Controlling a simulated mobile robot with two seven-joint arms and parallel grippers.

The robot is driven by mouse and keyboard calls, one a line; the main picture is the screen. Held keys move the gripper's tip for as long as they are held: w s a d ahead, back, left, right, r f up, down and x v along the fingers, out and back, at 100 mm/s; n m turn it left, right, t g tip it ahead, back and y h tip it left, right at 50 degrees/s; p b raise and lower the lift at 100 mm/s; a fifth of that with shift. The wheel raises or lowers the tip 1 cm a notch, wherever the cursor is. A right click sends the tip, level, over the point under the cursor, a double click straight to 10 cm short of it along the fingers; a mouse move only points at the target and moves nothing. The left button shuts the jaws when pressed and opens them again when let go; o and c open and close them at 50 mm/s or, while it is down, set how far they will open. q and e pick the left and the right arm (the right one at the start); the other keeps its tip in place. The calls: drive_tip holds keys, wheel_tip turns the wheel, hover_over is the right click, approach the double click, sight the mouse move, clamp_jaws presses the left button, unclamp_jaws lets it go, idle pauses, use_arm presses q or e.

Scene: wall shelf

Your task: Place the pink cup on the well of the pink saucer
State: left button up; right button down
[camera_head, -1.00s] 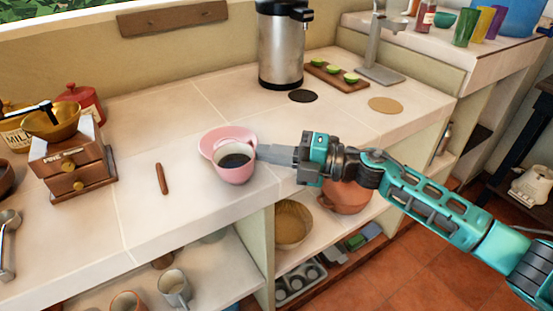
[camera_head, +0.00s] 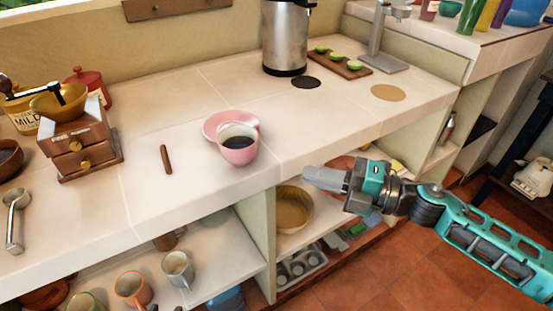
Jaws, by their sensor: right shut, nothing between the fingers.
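The pink cup (camera_head: 240,155), holding a dark liquid, stands upright on the pale tiled counter near its front edge. The pink saucer (camera_head: 213,123) lies just behind and to the left of the cup, partly hidden by it. The cup overlaps the saucer's near side in this view; I cannot tell whether its base rests on the saucer's rim or on the counter. My right gripper (camera_head: 308,175) is shut and empty, in front of the counter edge, right of the cup and apart from it. My left gripper is not in view.
A brown stick (camera_head: 166,159) lies left of the cup. A wooden coffee grinder (camera_head: 83,153) stands further left. A steel dispenser (camera_head: 286,40) and a board with limes (camera_head: 343,65) stand behind. Below are shelves with mugs (camera_head: 178,268) and a bowl (camera_head: 293,212). The counter right of the cup is clear.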

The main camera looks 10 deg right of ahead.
sight(260, 163)
drive_tip(key=s+a+f+m+t+h, duration=0.1)
drive_tip(key=s+a+m+t+h, duration=0.15)
drive_tip(key=s, duration=0.25)
drive_tip(key=shift+t, duration=0.55)
drive_tip(key=p+x, duration=0.1)
drive_tip(key=x, duration=0.2)
drive_tip(key=p+x, duration=0.1)
drive_tip(key=x, duration=0.3)
drive_tip(key=w+d+x, duration=0.1)
drive_tip(key=x, duration=0.3)
drive_tip(key=shift+w+f+p, duration=0.1)
drive_tip(key=shift+w+p, duration=0.1)
drive_tip(key=shift+p, duration=0.2)
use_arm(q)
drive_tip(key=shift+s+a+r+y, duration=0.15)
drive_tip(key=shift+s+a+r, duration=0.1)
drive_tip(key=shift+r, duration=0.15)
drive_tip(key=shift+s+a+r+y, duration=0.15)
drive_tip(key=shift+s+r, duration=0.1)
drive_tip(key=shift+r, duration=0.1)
use_arm(e)
drive_tip(key=shift+w, duration=0.5)
drive_tip(key=shift+w, duration=1.9)
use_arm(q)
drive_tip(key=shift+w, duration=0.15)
